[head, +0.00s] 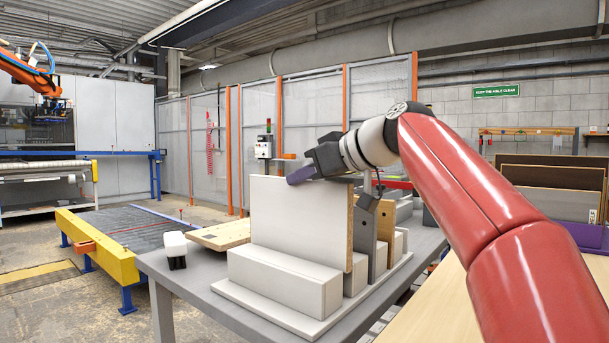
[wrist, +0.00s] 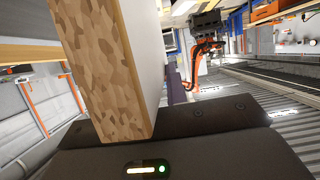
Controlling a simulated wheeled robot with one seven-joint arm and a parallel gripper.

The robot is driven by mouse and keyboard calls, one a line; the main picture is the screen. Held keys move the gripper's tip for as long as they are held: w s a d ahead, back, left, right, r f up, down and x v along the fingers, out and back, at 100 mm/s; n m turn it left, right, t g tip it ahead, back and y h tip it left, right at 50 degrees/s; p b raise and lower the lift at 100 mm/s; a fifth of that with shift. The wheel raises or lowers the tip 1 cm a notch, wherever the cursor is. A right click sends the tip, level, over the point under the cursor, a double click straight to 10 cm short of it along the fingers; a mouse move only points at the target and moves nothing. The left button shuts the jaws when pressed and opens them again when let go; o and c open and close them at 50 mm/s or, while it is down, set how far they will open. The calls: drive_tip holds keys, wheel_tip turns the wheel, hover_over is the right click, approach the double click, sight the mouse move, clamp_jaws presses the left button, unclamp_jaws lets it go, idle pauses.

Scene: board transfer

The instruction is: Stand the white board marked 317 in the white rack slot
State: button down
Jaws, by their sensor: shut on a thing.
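The white board (head: 300,212) stands upright in the head view, its speckled chipboard end edge facing right. Its lower part is behind the front block of the white rack (head: 285,278), so I cannot tell whether its bottom edge rests in the slot. No number shows on the visible face. My gripper (head: 335,182) is at the board's upper right part, shut on it. In the wrist view, the board's chipboard edge (wrist: 105,65) rises close in front of my gripper's dark body.
A dark grey board (head: 364,240) and a brown board (head: 387,225) stand just behind in the rack. A light wooden panel (head: 220,234) and a white-topped item (head: 174,246) lie left on the grey table (head: 190,290). More boards (head: 550,175) stand at the far right.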

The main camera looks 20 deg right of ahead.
sight(304, 201)
drive_tip(key=shift+f+b, duration=2.4)
drive_tip(key=shift+b, duration=0.15)
drive_tip(key=c, duration=1.3)
unclamp_jaws()
drive_tip(key=b+v, duration=0.1)
drive_tip(key=v, duration=0.7)
drive_tip(key=shift+b, duration=0.3)
drive_tip(key=shift+a+f, duration=0.1)
